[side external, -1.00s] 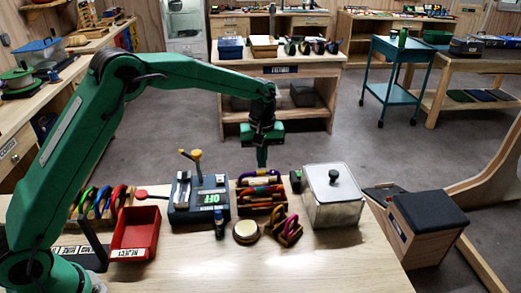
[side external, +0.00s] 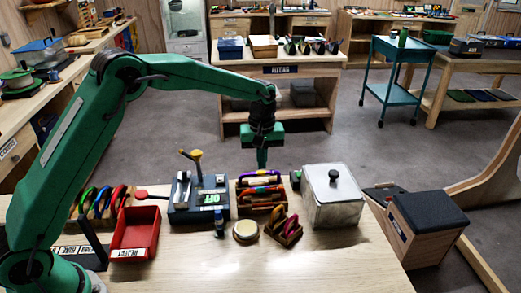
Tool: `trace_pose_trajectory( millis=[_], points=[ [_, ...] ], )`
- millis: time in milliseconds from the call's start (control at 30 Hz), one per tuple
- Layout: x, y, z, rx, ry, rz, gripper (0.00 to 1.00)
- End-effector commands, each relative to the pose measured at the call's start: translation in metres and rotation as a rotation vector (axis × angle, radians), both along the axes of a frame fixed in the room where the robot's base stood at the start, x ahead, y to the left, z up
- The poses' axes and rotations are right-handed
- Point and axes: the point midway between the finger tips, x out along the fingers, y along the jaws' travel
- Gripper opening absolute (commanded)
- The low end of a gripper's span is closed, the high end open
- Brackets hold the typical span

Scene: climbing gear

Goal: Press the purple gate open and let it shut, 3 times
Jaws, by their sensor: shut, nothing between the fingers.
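A wooden rack (side external: 262,206) on the bench holds several coloured carabiners lying across it. A purple carabiner part (side external: 258,181) shows at the rack's far end, with red and orange pieces close to it. At this size I cannot make out its gate or whether it is open. My gripper (side external: 262,165) points straight down just above and behind the purple part. Its fingers are shut with nothing between them. I cannot tell whether the fingertips touch the carabiner.
A blue device with a green display (side external: 210,198) and a red tray (side external: 135,232) stand left of the rack. A round tin (side external: 246,231) and a small wooden holder (side external: 284,232) sit in front.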

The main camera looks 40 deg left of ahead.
Motion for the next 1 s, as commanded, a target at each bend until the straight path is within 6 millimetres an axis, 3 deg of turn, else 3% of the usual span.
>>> trace_pose_trajectory(
  millis=[1000],
  points=[
    [-0.001, 0.000, -0.024, 0.001, 0.005, 0.000, 0.00]
  ],
)
